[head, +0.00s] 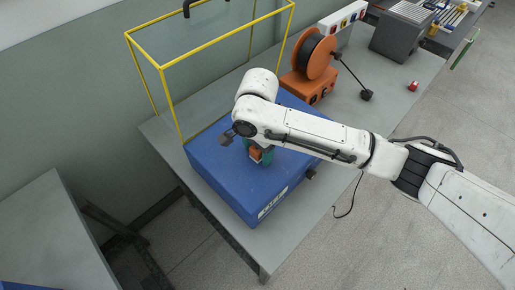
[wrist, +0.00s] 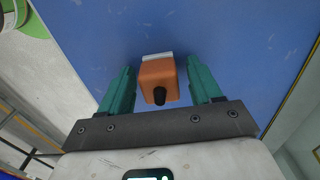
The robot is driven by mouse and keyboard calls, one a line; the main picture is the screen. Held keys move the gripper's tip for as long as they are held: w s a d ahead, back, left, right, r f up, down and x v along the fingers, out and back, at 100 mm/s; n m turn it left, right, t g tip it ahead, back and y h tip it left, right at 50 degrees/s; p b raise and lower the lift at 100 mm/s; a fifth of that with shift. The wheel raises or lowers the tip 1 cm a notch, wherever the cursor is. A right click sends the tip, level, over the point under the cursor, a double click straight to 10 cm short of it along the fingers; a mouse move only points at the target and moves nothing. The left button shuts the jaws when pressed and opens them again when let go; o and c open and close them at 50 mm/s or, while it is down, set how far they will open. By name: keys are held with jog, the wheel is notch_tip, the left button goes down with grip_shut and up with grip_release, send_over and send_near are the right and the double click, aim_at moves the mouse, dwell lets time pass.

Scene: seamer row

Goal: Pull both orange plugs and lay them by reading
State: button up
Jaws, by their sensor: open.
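An orange plug (wrist: 159,80) with a white base and a dark nub stands at the blue box's surface in the wrist view; its orange also shows below my wrist in the head view (head: 256,154). My gripper (wrist: 160,92) is open, with one teal finger on each side of the plug and a gap showing on both sides. The blue box (head: 217,172) lies on the grey table and has a white printed label (head: 272,203) on its front side. I cannot make out a second orange plug; my arm hides part of the box top. I cannot read the label.
A yellow frame (head: 170,106) stands behind the blue box. A black knob (head: 310,173) sticks out of the box's right side. An orange cable reel (head: 315,56), a black cable end (head: 367,95) and a small red object (head: 413,86) are farther right. Bare grey table (head: 395,110) lies between.

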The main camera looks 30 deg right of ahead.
jog(key=shift+p, duration=0.3)
jog(key=shift+c, duration=0.3)
grip_shut()
jog(key=shift+r+p, duration=1.1)
jog(key=shift+p, duration=0.25)
jog(key=shift+r, duration=1.85)
